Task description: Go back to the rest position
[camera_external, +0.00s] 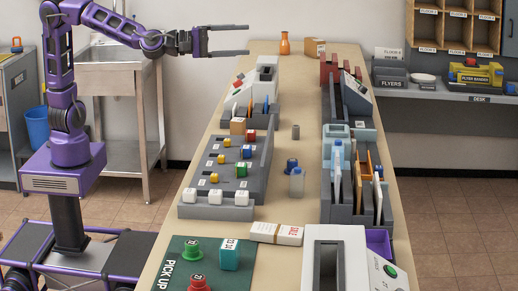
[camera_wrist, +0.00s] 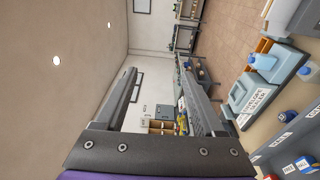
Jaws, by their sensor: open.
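My gripper (camera_external: 247,40) is held out level to the right at the top of the external view, above the far part of the long table (camera_external: 290,86). Its two fingers are apart and nothing is between them. The fingers of my gripper (camera_wrist: 165,95) also show apart in the wrist view, with only the far wall and shelves beyond. My arm is raised, clear of everything on the table.
The table carries grey racks (camera_external: 240,165) on its left, slotted holders (camera_external: 342,215) on its right and a green pick-up mat (camera_external: 170,272) in front. A sink (camera_external: 110,75) stands left, and a desk (camera_external: 450,92) is at the right back. The table's middle strip is mostly clear.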

